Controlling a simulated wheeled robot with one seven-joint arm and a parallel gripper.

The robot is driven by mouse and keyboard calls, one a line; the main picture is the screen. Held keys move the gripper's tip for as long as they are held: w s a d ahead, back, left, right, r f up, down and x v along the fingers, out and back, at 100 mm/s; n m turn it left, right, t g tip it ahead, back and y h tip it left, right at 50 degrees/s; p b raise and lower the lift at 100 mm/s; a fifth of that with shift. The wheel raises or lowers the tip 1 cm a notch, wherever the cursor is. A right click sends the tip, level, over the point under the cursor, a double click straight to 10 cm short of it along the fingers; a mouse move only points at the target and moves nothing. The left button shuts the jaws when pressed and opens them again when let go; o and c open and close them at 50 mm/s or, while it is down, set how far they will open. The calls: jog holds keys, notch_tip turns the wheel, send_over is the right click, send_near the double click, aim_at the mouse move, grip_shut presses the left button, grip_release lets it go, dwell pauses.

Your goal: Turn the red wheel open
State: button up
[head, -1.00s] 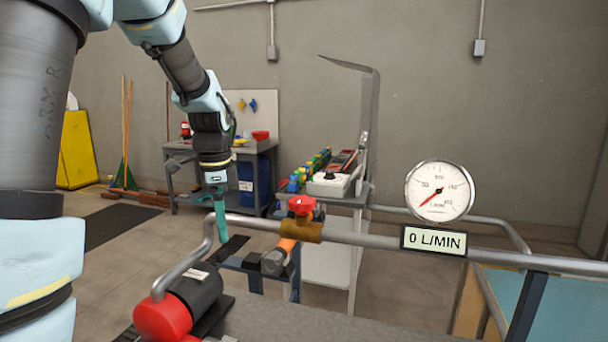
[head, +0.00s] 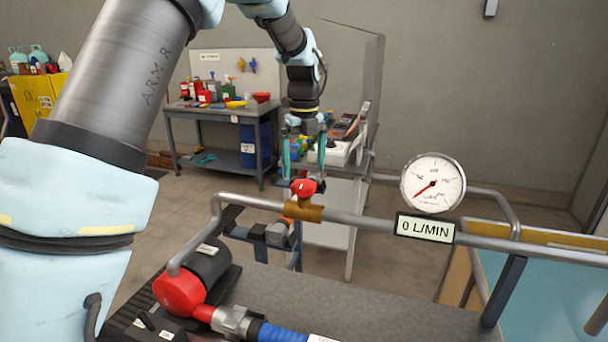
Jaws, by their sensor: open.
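The red wheel (head: 304,187) sits on top of a brass valve (head: 303,210) on the grey pipe, near the middle of the head view. My gripper (head: 304,176) points down with its two teal fingers apart, one to each side above the wheel. The fingertips look close over or just behind the wheel; I cannot tell the exact depth. The jaws hold nothing. The round gauge (head: 433,183) has its needle at the lower left, and the display (head: 425,228) below it reads 0 L/MIN.
The grey pipe (head: 365,222) runs across the front. A red and black pump (head: 196,280) with a blue hose (head: 285,333) lies on the grey bench (head: 390,290). A cart with a white box (head: 340,152) stands behind the gripper. A workbench (head: 215,118) is farther back.

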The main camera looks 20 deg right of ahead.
aim_at(304, 183)
jog(key=shift+f+p, duration=0.65)
jog(key=shift+f, duration=1.7)
jog(key=c, duration=1.2)
